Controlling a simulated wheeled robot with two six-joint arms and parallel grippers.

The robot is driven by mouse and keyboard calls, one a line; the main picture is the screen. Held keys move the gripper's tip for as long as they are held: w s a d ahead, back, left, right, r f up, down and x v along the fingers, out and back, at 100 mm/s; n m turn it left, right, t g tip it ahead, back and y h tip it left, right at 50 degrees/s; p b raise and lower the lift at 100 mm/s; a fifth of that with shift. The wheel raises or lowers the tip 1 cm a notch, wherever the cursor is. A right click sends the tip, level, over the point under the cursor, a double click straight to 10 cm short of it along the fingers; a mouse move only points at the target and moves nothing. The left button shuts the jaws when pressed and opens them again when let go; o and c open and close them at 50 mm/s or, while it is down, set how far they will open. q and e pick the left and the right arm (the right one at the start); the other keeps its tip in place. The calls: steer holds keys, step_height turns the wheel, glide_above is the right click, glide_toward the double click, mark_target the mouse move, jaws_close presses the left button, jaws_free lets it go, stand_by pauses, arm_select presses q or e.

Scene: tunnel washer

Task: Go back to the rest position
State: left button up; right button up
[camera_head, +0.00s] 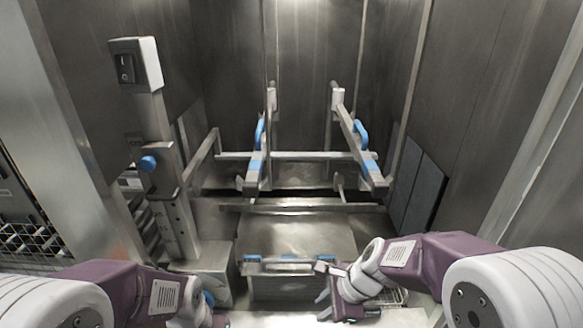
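My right gripper (323,304) is low in the head view, right of centre, on the arm coming in from the right. Two light fingertips point left and look apart, with nothing seen between them. It is near the right end of a metal bar with blue parts (290,267); I cannot tell whether they touch. My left gripper (216,314) is at the bottom, left of centre, mostly hidden behind its own wrist. Its fingers do not show clearly.
A metal frame with two rails and blue clips (370,168) stands ahead between dark metal walls. On the left is a post with a switch box (136,64) and a blue knob (147,163). A metal box (297,235) sits low in the middle. Wire mesh (28,240) is at far left.

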steer(key=s+d+f+n+h+b, duration=0.2)
steer(key=s+d+f+n+b, duration=0.1)
steer(key=n, duration=0.5)
steer(key=s+d+f+n+g+h+b, duration=0.1)
steer(key=s+d+f+n+b, duration=0.2)
steer(key=s+d+f+n, duration=0.2)
step_height(320, 180, down, 3)
steer(key=d+n, duration=0.2)
steer(key=n, duration=0.2)
steer(key=shift+s+h, duration=0.35)
steer(key=shift+h, duration=0.05)
steer(key=shift+f, duration=0.1)
steer(key=shift+w, duration=0.1)
